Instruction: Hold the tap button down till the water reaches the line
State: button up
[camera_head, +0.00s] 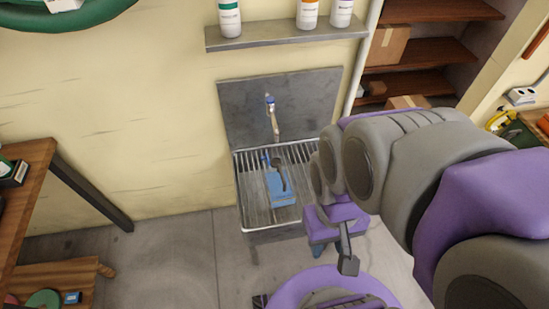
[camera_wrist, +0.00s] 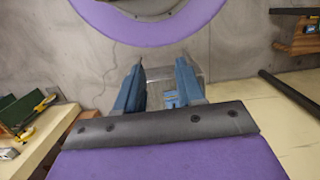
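The tap (camera_head: 272,117) stands against the grey metal backsplash, with a small blue part at its top that may be the button. Below it, a blue container (camera_head: 281,190) with a dark, handle-like piece sits on the ribbed metal sink (camera_head: 247,190). No water stream, water level or fill line can be made out. My gripper (camera_head: 325,249) is right of and in front of the sink, apart from the tap. In the wrist view, my gripper (camera_wrist: 160,64) has its two blue fingers spread with nothing held; the sink and a bit of blue show between them.
A metal shelf (camera_head: 285,35) with several bottles hangs above the sink. Wooden shelves with boxes (camera_head: 388,45) stand at the right, beyond a white pipe (camera_head: 361,60). A wooden table (camera_head: 28,170) is at the left. The floor (camera_head: 180,255) left of the sink is clear.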

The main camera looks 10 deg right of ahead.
grip_shut()
dwell(1.4)
